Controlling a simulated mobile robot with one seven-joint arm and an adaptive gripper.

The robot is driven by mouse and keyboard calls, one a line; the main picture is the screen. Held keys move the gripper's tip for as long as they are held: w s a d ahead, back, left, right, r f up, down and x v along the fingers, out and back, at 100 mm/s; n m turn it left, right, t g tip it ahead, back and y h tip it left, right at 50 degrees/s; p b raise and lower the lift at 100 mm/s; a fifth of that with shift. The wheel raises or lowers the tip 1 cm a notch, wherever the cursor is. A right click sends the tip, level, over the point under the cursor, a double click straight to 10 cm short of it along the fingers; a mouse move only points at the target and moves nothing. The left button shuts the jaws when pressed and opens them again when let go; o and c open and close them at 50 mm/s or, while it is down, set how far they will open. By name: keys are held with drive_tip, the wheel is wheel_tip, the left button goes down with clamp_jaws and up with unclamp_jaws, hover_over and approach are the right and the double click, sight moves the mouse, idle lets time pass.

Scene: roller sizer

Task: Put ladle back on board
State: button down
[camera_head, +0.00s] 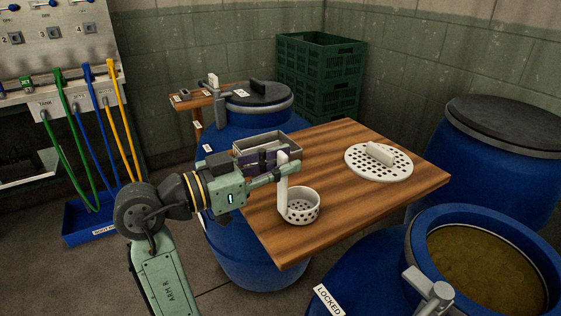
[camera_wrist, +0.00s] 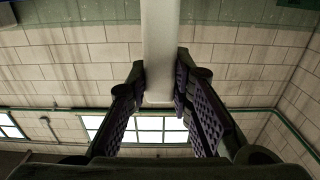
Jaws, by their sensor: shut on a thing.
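The white ladle (camera_head: 302,205) has a perforated round cup and an upright flat handle. My gripper (camera_head: 280,172) is shut on the upper part of the handle. In the wrist view the pale handle (camera_wrist: 160,45) stands between the two dark finger pads of my gripper (camera_wrist: 162,85). The cup is over the front left part of the wooden board (camera_head: 240,206). I cannot tell whether the cup's base touches the board or hangs just above it.
A white perforated disc (camera_head: 364,168) with a handle lies on the board's right. A grey metal bin (camera_head: 268,146) stands at its back left. An open blue barrel (camera_head: 395,265) with brownish contents is front right. Green crates (camera_head: 318,70) are stacked behind.

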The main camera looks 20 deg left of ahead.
drive_tip(key=shift+f, duration=0.2)
drive_tip(key=c, duration=1.4)
unclamp_jaws()
drive_tip(key=shift+c, duration=0.2)
drive_tip(key=shift+r, duration=0.15)
